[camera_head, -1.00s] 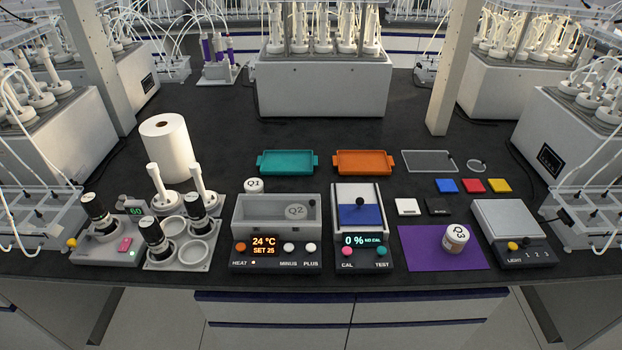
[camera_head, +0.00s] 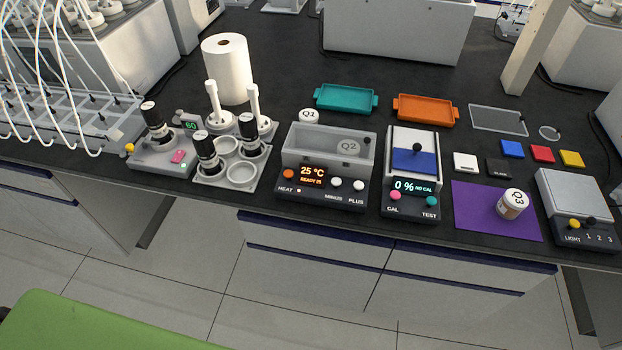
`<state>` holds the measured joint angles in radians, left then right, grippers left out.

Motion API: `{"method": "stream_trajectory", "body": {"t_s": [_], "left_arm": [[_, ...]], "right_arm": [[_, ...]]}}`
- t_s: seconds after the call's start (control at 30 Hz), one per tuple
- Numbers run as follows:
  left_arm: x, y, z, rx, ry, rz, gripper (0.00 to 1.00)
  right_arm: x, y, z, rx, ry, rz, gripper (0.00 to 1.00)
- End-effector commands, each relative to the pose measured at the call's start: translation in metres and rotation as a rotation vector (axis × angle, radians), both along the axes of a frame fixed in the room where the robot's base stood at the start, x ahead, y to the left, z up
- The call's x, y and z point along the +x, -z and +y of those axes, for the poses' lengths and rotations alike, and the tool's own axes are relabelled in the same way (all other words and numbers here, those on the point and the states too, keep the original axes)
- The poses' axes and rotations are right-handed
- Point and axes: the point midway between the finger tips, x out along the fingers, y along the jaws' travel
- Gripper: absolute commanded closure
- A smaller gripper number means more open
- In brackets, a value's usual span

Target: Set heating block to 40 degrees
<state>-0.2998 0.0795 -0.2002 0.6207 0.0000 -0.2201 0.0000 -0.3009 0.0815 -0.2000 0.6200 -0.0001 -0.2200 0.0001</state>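The heating block (camera_head: 293,164) stands near the bench's front edge, left of the middle. Its display (camera_head: 313,176) reads 25 °C and READY 25. An orange HEAT button (camera_head: 288,174) sits left of the display. A white MINUS button (camera_head: 336,183) and a white PLUS button (camera_head: 358,186) sit to its right. A small light by HEAT is lit. Neither of my grippers is in view.
A meter (camera_head: 410,207) with CAL and TEST buttons stands right of the block. A holder (camera_head: 210,182) with black-topped bottles stands left. A jar Q3 (camera_head: 512,204) rests on a purple mat (camera_head: 470,222). Floor in front is clear except a green surface (camera_head: 95,325) at lower left.

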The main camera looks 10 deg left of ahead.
Motion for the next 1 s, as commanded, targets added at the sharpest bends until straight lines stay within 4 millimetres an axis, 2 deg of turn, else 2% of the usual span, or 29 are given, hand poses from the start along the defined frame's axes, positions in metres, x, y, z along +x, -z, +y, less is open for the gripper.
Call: {"method": "stream_trajectory", "body": {"t_s": [0.43, 0.47, 0.5, 0.57, 1.0], "left_arm": [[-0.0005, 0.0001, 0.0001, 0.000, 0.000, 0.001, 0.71], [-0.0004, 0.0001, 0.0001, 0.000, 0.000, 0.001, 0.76], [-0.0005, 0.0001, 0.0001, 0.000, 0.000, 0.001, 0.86], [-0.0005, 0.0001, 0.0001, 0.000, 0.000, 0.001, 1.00], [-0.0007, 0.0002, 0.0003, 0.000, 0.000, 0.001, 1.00]], "right_arm": [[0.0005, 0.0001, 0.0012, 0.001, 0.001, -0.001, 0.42], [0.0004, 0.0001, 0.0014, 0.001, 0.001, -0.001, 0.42], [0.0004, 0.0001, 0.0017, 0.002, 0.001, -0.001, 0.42], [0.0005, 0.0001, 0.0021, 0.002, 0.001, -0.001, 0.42], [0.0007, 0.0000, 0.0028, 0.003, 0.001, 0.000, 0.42]]}}
